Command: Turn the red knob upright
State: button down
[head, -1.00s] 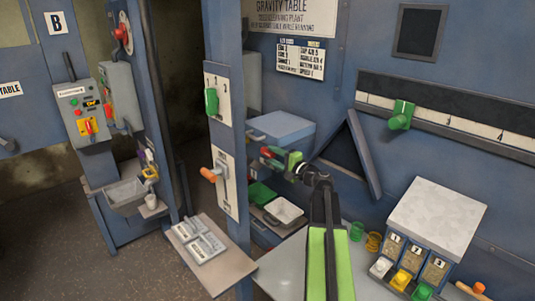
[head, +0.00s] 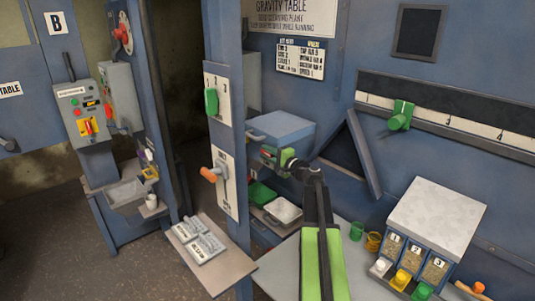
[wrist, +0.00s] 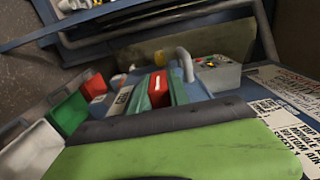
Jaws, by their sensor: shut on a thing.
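The red knob (wrist: 158,86) shows in the wrist view as a red block with a pale mark along it. It sits between the two green fingers of my gripper (wrist: 158,90), which is shut on it. In the head view my gripper (head: 272,157) is at the blue cabinet, behind the post with the numbered plate. There the fingers hide most of the knob, so I cannot tell its exact angle.
The blue post (head: 222,130) carries a green lever (head: 211,101) and an orange-handled lever (head: 213,174), close left of my gripper. A green tray (head: 262,194) and a white tray (head: 283,211) lie below it. A sample box (head: 437,220) stands at right.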

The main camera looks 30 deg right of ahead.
jog(key=shift+r+p, duration=0.15)
jog(key=shift+p, duration=0.15)
